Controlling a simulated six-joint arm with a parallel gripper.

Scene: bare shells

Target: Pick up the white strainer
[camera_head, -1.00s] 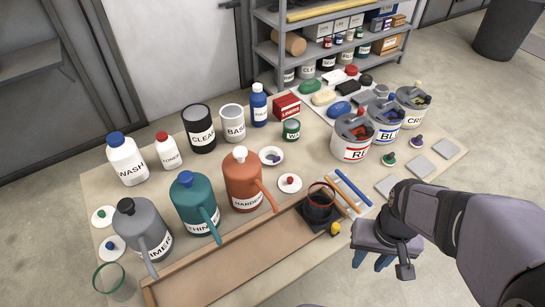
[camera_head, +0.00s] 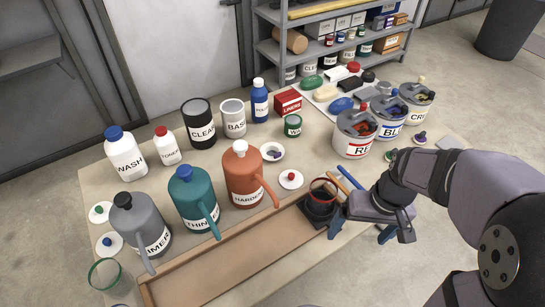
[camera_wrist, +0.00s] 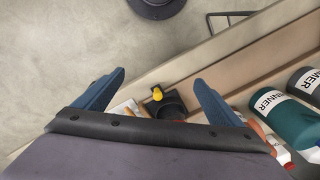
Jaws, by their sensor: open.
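I cannot make out a clearly white strainer. A strainer-like cup with a red rim (camera_head: 323,182) sits over a dark stand (camera_head: 318,222) at the right end of the tray. My gripper (camera_head: 361,229) is open and empty, just right of the dark stand, and my arm partly covers that area. In the wrist view, the dark stand (camera_wrist: 174,106) with a yellow knob (camera_wrist: 157,94) shows between my blue fingers (camera_wrist: 158,92).
A long wooden tray (camera_head: 235,268) runs along the near table edge. Grey, teal and orange cans stand behind it. Large labelled pails (camera_head: 353,147) stand at the right.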

